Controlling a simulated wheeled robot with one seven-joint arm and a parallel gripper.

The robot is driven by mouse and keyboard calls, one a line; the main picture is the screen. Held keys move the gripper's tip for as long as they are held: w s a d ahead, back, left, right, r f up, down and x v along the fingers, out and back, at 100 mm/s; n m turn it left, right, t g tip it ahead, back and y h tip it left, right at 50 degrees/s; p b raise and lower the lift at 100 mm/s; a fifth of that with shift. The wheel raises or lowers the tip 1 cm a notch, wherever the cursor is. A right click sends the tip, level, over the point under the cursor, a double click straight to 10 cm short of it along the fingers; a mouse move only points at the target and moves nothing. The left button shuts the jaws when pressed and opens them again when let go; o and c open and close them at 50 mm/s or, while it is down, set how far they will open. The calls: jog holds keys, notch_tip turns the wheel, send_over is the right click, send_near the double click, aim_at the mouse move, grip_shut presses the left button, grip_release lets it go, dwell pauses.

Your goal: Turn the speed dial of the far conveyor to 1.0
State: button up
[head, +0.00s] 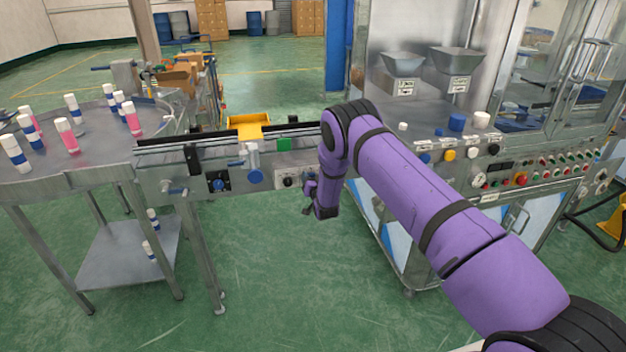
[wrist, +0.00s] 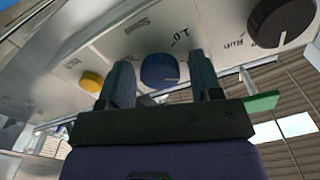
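A round blue dial (wrist: 160,70) with a dark front edge sits on a grey panel in the wrist view, with a printed "1.0" mark above it. My gripper (wrist: 160,64) is open, with one finger on each side of the blue dial. I cannot tell whether the fingers touch it, nor can I read its setting. In the head view my gripper (head: 308,199) is at the right part of the conveyor's front (head: 228,158), where my arm hides part of the panel.
A black knob (wrist: 283,20) marked "Run" is right of the blue dial, and a yellow knob (wrist: 92,82) is left of it. In the head view a black knob (head: 288,181) is left of my gripper. A round table (head: 100,165) with bottles stands left.

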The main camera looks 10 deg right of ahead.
jog(key=c, duration=0.8)
jog(key=shift+o, duration=0.2)
jog(key=shift+n, duration=0.3)
jog(key=n, duration=1.1)
jog(key=shift+a, duration=0.1)
jog(key=shift+n, duration=0.3)
jog(key=o, duration=0.9)
